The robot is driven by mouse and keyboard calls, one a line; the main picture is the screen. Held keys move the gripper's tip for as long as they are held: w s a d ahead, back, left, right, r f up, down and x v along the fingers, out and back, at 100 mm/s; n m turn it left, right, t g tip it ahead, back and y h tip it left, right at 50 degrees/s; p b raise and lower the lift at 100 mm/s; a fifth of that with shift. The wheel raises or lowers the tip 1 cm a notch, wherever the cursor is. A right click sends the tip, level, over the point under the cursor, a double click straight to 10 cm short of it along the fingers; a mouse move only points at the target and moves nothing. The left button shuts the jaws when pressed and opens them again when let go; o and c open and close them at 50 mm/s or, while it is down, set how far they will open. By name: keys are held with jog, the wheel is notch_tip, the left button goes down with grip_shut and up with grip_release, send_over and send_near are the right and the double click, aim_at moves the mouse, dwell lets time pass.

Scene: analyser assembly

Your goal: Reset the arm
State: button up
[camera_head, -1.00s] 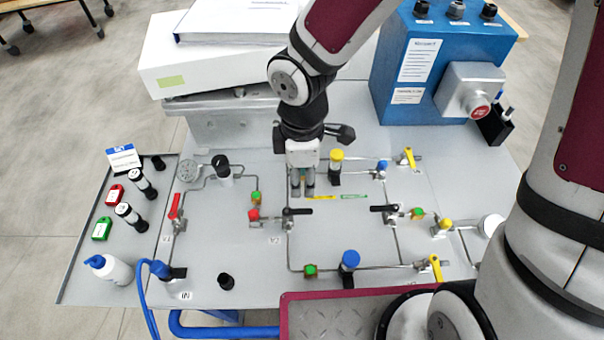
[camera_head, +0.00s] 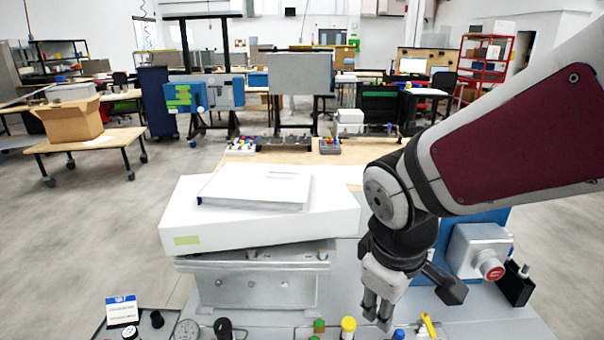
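My gripper (camera_head: 377,312) hangs from my arm right of centre, pointing down, above the back part of the grey panel table (camera_head: 490,318). Its two fingers are close together, and a narrow gap shows between the tips. Nothing shows between them. Just left of the fingers is a yellow-capped fitting (camera_head: 348,326), and a blue-capped one (camera_head: 398,334) is to the right. The front of the panel is out of view.
A white box (camera_head: 260,225) with a binder (camera_head: 257,190) on it stands on a grey metal stand (camera_head: 258,285) left of my arm. A blue cabinet, partly hidden, with a red-button box (camera_head: 480,250) is to the right. Workbenches and a cardboard box (camera_head: 72,117) stand far behind.

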jog(key=s+d+r+m+t+y, duration=0.1)
jog(key=s+d+r+m+t, duration=0.1)
jog(key=s+d+r+m, duration=0.4)
jog(key=shift+s+r+m+t, duration=0.4)
jog(key=shift+s+r+m, duration=1.05)
jog(key=shift+r, duration=0.7)
jog(key=shift+w+d, duration=0.1)
jog(key=shift+w, duration=0.05)
